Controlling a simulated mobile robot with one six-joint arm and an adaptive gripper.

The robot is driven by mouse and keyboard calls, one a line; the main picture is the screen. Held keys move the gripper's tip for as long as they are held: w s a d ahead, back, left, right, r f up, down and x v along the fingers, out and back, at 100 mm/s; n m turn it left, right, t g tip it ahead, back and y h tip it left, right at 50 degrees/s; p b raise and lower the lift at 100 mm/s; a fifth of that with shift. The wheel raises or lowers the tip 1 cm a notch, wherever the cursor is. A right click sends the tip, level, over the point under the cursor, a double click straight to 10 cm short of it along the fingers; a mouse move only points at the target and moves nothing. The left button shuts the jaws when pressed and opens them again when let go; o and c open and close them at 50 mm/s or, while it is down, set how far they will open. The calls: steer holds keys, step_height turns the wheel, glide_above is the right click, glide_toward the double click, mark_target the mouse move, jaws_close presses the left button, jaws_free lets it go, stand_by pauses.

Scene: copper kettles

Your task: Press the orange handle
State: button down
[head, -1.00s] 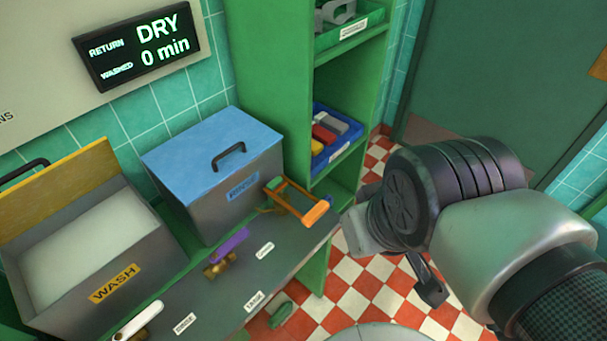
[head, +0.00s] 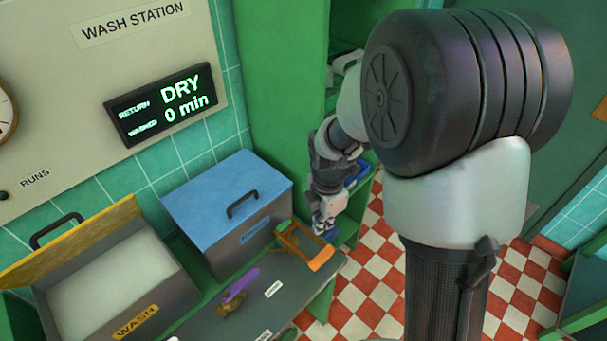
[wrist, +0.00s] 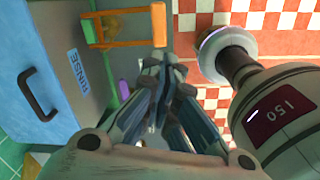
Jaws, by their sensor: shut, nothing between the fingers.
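The orange handle (head: 321,258) is a frame-shaped lever at the right end of the grey counter, beside the blue-lidded RINSE bin (head: 262,235). In the wrist view its bright orange crossbar (wrist: 160,25) stands just beyond my fingertips. My gripper (head: 321,228) points down by the far side of the handle in the head view, very near it. In the wrist view my gripper (wrist: 163,62) is shut and empty, its tips close to the crossbar's end. I cannot tell whether they touch.
A purple handle (head: 240,283) lies left on the counter. The open WASH tub (head: 115,290) stands farther left. A green shelf unit (head: 285,90) rises behind my arm. A display (head: 165,100) reads DRY, 0 min.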

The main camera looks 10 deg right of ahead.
mark_target(318, 258)
steer(key=f+n, duration=0.1)
steer(key=w+f+n, duration=0.1)
steer(key=f+n+p, duration=0.1)
steer(key=f, duration=0.1)
steer(key=shift+w+a+g, duration=0.1)
steer(key=shift+w+g, duration=0.2)
steer(key=shift+w, duration=0.05)
step_height(318, 258, down, 14)
steer(key=b, duration=0.2)
steer(key=shift+b, duration=0.35)
steer(key=shift+f, duration=0.15)
steer(key=f+b, duration=0.3)
steer(key=f, duration=0.1)
steer(key=f+b, duration=0.2)
steer(key=f, duration=0.1)
steer(key=shift+s+f+b, duration=0.1)
steer(key=shift+s+b, duration=0.2)
steer(key=shift+s, duration=0.1)
